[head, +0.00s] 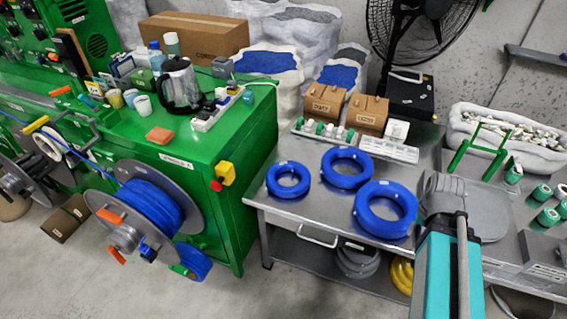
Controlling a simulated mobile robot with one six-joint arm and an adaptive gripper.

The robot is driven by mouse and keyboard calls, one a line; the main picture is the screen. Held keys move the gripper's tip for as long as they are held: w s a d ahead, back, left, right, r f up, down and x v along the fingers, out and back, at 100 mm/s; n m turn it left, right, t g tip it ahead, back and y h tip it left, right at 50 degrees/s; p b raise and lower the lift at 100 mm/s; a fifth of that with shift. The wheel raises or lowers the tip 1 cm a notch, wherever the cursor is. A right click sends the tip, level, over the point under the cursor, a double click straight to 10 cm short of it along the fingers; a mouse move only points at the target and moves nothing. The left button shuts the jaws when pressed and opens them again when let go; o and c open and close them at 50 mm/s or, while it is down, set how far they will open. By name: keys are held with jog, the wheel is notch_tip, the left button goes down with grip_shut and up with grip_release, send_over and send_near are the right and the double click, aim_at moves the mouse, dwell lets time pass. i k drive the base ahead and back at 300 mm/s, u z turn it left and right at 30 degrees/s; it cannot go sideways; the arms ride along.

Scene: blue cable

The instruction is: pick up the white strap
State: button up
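I cannot make out a separate white strap for sure. Small white bands or tags show on the blue cable coils on the metal table: the small left coil (274,185), the back coil (347,180) and the front coil (365,208). My teal arm rises from the bottom right, and the grey part at its end, which seems to be my gripper (443,190), is just right of the front coil in the picture. No fingertips can be made out, and nothing is seen held. The arm hides part of the table.
The metal table (318,212) has a white tray (390,150) and brown boxes (325,101) behind the coils. A green cabinet (225,150) stands left, with a cable reel (105,222) before it. Green spools (548,217) lie right. Floor is clear at front.

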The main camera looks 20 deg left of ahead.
aim_at(310, 123)
jog(key=k, duration=0.65)
jog(key=u, duration=0.4)
jog(key=i, duration=1.5)
jog(key=u, duration=0.1)
